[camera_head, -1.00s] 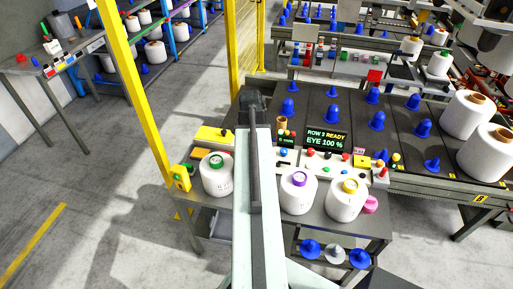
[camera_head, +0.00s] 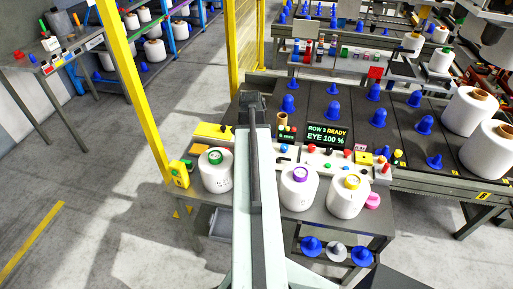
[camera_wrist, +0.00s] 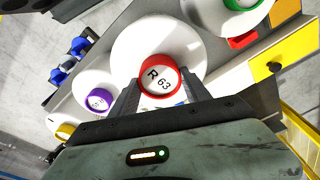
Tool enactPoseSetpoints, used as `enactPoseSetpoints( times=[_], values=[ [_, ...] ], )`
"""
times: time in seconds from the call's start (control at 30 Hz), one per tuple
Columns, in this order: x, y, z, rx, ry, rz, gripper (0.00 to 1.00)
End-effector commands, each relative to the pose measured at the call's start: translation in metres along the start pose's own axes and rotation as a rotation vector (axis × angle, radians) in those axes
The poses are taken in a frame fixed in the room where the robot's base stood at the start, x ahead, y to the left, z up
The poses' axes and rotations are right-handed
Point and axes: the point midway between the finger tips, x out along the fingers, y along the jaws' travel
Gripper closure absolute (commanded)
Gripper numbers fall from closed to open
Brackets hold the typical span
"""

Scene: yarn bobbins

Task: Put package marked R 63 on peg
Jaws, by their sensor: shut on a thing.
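The package marked R 63 (camera_wrist: 155,50) is a white bobbin with a red-ringed top, seen in the wrist view. My gripper (camera_wrist: 161,88) is shut on it, with one finger on each side of the red ring. In the head view my arm hides this package and the fingers. Blue cone pegs (camera_head: 378,118) stand on the dark panels of the machine behind the table; another peg (camera_head: 289,105) is nearer my arm. I cannot tell from these views whether the package touches the table.
On the metal table (camera_head: 225,205) stand white bobbins with green (camera_head: 217,178), purple (camera_head: 297,192) and yellow (camera_head: 348,200) rings. A yellow post (camera_head: 135,90) stands left. Large bobbins (camera_head: 487,148) sit at right.

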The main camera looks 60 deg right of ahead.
Motion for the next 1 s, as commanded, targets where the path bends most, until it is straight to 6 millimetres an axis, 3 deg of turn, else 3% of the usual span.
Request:
enactPoseSetpoints(
  times=[1.0],
  values=[
    [0.069, 0.0, 0.008, 0.0, 0.001, 0.0, 1.0]
  ],
)
